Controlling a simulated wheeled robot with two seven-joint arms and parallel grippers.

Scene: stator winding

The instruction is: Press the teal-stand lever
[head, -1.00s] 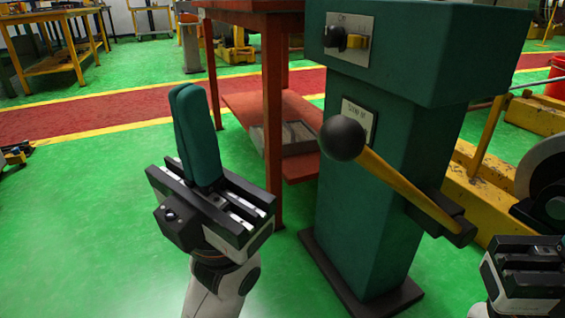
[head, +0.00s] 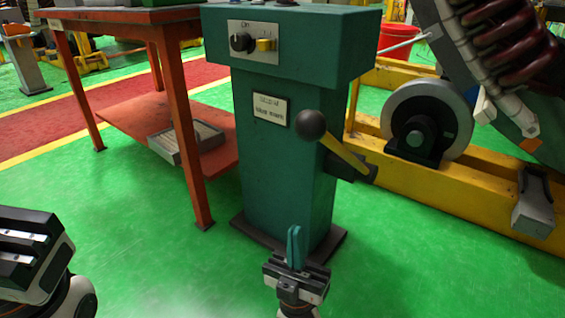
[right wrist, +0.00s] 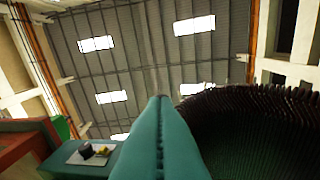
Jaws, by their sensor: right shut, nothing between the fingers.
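The teal stand (head: 280,160) stands upright in the middle of the head view. Its lever (head: 345,152) is a yellow bar with a black ball knob (head: 311,124), on the stand's right side. The bar slopes up to the left, with the knob at the raised end. My right gripper (head: 293,230) is low in front of the stand, below the knob and apart from it. Its teal fingers are shut and empty, pointing up; they also show in the right wrist view (right wrist: 160,140). My left gripper (head: 25,250) is at the lower left, away from the lever; its fingers are out of view.
An orange table (head: 130,15) with a lower shelf stands left of the stand. A yellow frame (head: 440,195) with a grey wheel (head: 430,120) lies to the right, with a dark red coil (head: 510,45) above. The control panel (head: 253,42) is on the stand's top. Green floor is open in front.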

